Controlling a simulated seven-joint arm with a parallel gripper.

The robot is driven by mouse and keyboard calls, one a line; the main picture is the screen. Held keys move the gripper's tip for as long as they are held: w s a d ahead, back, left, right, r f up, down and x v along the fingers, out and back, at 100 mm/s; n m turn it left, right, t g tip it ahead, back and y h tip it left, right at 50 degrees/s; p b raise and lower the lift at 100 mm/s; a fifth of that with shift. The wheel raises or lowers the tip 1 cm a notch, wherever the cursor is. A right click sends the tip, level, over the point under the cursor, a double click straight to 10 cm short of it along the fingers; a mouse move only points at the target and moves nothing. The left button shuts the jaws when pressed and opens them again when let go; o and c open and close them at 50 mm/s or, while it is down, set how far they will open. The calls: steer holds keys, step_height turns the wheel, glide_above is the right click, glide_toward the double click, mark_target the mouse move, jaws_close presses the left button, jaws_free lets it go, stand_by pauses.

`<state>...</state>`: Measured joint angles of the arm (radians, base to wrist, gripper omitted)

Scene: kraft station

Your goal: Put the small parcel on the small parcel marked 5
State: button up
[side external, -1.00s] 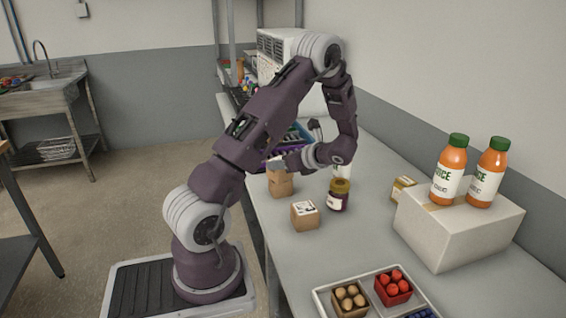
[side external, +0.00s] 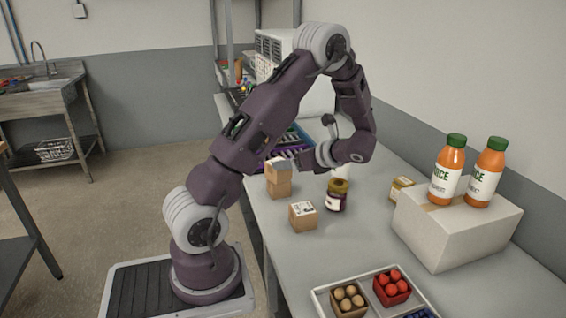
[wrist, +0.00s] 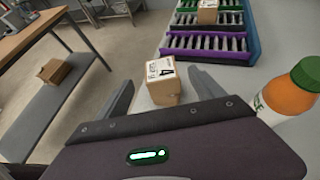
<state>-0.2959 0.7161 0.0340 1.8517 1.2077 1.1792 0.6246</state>
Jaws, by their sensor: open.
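Two small cardboard parcels stand stacked near the table's left edge in the side view. The upper parcel (side external: 277,172) sits on the lower parcel (side external: 280,188), with no clear gap. In the wrist view a parcel with a white label reading 4 (wrist: 163,82) lies ahead, between the lines of my fingers. My gripper (side external: 294,164) is open at the stack's upper right; its fingers also show spread in the wrist view (wrist: 158,88). Another small parcel (side external: 303,216) with a white label stands nearer the camera. I cannot read a 5 anywhere.
A dark jar (side external: 337,196) stands right of the near parcel. A white box (side external: 450,232) carries two juice bottles. A tray (side external: 322,297) of produce is at the front. Purple and green roller lanes (wrist: 205,45) lie beyond the stack. A juice bottle (wrist: 292,95) is close on the right.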

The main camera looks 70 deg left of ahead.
steer(key=s+d+r+n+t+h, duration=0.3)
steer(key=s+d+r+n, duration=0.1)
steer(key=d, duration=0.7)
steer(key=s+d+r+n+t+h, duration=0.4)
steer(key=d+n, duration=0.1)
steer(key=d, duration=0.6)
steer(key=s+d+r+n+t+h, duration=0.3)
steer(key=s+d+r+n+h, duration=0.1)
steer(key=d, duration=0.7)
steer(key=shift+d+r, duration=0.3)
steer(key=shift+r, duration=0.15)
